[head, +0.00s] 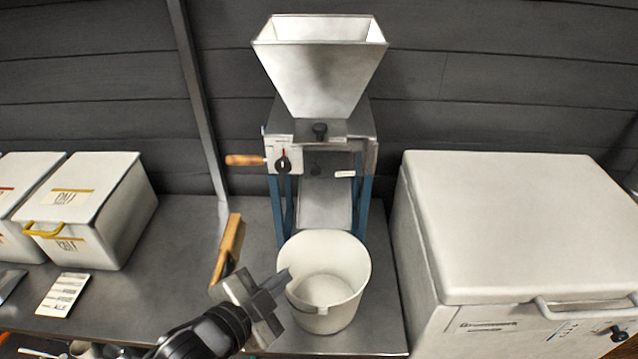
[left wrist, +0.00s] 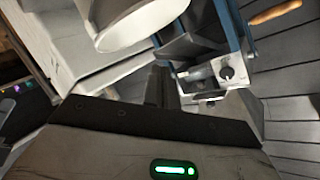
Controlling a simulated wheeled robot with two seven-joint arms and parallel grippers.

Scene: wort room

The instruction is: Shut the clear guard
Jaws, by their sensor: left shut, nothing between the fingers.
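The grain mill has a steel hopper (head: 320,65), a grey housing with a black dial (head: 283,164), and blue legs. The clear guard is hard to make out. A faint pane (head: 327,190) with a small dark knob and a white label below the housing may be it; I cannot tell how far it is open. My left gripper (head: 283,283) is shut and empty, in front of the mill at the left rim of a white bucket (head: 345,250). I cannot tell if it touches the rim. The gripper also shows in the left wrist view (left wrist: 160,88). My right gripper is not in view.
A wooden-backed brush or block (head: 229,248) stands just behind my left gripper. A wooden handle (head: 245,160) sticks out left of the mill. White lidded bins (head: 105,200) stand left, a large white chest (head: 530,225) right.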

